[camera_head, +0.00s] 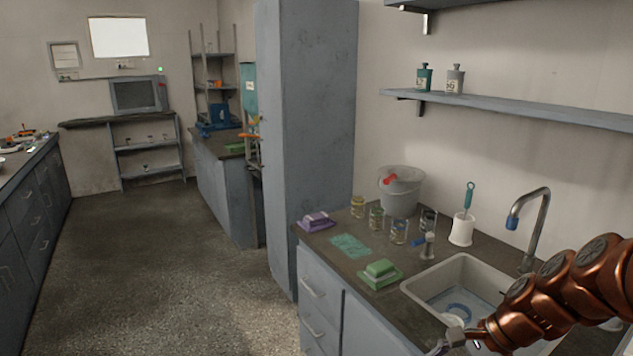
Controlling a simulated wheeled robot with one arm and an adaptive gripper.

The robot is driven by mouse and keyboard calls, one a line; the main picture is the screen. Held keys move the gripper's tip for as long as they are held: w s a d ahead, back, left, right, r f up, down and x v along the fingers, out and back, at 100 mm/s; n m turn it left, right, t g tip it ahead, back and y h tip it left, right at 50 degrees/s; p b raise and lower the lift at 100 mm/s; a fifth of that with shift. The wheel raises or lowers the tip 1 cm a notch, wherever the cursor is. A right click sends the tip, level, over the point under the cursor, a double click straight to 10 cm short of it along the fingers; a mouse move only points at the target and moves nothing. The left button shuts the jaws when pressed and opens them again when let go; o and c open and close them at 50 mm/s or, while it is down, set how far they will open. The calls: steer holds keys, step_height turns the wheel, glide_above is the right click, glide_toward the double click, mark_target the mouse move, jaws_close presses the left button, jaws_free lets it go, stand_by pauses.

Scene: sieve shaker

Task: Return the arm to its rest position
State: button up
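My arm comes in from the right edge of the head view as several copper-coloured links. It reaches down and left over the front of the sink (420,284). My gripper (447,345) is at the bottom edge of the picture, a small grey metal part partly cut off by the frame. I cannot make out its fingers well enough to tell whether it is open or shut, and I see nothing clearly held in it.
The counter (330,236) holds a grey bucket (401,196), several glass jars, a green block on a dish (380,273), a purple one (316,221), a white brush holder (462,229) and a tap (541,215). A tall cabinet (310,130) stands left. The floor (160,260) is clear.

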steer(key=s+a+f+n+g+h+b, duration=0.2)
steer(key=s+a+n+g, duration=0.1)
steer(key=s+a+n, duration=0.65)
steer(key=s+d+f+n+g+h+b, duration=0.1)
steer(key=s+d+n+h, duration=0.15)
steer(key=s, duration=0.45)
steer(key=s+d+f+n+g+h+b, duration=0.1)
steer(key=s+n+h+b, duration=0.15)
steer(key=s, duration=0.45)
step_height(320, 180, up, 14)
steer(key=t+y+p, duration=0.1)
steer(key=p, duration=1.2)
steer(key=shift+w+n+p, duration=0.35)
steer(key=shift+w+p, duration=0.05)
